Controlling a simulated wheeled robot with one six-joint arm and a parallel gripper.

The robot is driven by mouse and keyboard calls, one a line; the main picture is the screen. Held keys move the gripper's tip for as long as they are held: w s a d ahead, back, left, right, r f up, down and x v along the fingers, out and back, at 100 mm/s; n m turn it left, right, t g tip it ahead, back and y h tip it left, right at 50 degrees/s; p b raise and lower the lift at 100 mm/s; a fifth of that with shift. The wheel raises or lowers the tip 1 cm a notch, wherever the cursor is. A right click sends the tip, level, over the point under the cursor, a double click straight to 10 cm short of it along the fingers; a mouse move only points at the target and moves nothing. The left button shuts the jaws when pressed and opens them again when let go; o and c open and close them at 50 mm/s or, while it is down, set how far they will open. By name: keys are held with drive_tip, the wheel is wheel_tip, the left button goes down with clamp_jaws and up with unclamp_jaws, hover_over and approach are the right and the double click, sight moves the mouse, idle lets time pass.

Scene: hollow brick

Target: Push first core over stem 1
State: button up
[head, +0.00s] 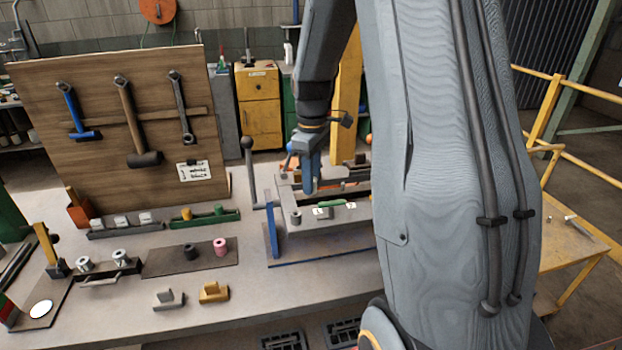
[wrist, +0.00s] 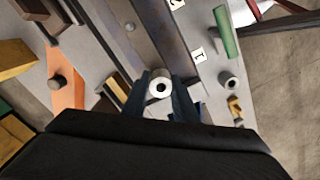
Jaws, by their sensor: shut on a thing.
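My gripper (head: 309,186) is shut on a pale ring-shaped core (wrist: 159,88), which shows end-on between the blue fingers in the wrist view. The core's hole looks dark; I cannot tell whether a stem is inside it. In the head view the fingers point down over the grey mould frame (head: 292,197), and the core is hidden. The label 1 (wrist: 199,55) lies on the frame's rail, up and right of the core in the wrist view. Stem 1 itself cannot be made out. A black core (head: 190,250) and a pink core (head: 220,246) stand on a dark mat.
A green bar (wrist: 226,34) lies beside the labels, and a grey ring-topped post (wrist: 229,80) stands near it. A lever with a ball knob (head: 247,145) rises left of the frame. A tool board (head: 100,150) stands behind.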

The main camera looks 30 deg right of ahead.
drive_tip(key=shift+f, duration=0.45)
drive_tip(key=o, duration=1.1)
drive_tip(key=shift+r, duration=0.1)
wheel_tip(320, 180, up, 8)
drive_tip(key=b, duration=0.2)
drive_tip(key=shift+f+b, duration=0.2)
drive_tip(key=shift+b, duration=0.15)
